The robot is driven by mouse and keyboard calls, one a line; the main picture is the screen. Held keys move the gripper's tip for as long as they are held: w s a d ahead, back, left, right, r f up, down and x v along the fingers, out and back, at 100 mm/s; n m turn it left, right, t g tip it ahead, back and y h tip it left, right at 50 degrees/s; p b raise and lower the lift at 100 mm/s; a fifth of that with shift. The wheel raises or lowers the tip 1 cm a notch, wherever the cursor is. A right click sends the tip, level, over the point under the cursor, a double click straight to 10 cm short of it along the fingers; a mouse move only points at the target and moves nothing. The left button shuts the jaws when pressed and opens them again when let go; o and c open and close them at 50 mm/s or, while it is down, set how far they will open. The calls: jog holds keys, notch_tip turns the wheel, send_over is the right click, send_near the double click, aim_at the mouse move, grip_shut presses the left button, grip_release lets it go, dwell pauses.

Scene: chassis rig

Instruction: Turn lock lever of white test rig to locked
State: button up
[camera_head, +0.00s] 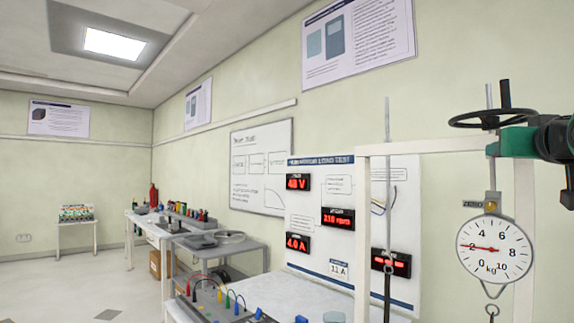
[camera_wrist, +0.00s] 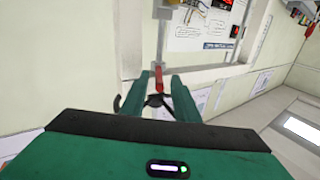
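The white test rig (camera_head: 362,215) is a white frame at the right in the head view, with a black handwheel (camera_head: 490,120) on its top bar. A small red lever-like part (camera_wrist: 158,77) shows in the wrist view, just beyond and between the tips of my gripper (camera_wrist: 158,84). I cannot tell its lock position. My gripper's green fingers are apart, with no clear grip on anything. In the head view my gripper (camera_head: 497,147) is at the top right, beside the rig's top bar under the handwheel. The lever is not visible there.
A round dial scale (camera_head: 496,248) hangs below the top bar. A panel with red digital displays (camera_head: 338,218) stands behind the rig. A bench (camera_head: 255,310) with cables and equipment is at bottom centre. Open floor (camera_head: 60,285) is at the left.

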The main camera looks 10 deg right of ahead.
jog(key=shift+w+f, duration=0.15)
jog(key=shift+d, duration=0.1)
jog(key=v, duration=1.1)
jog(key=shift+w, duration=0.1)
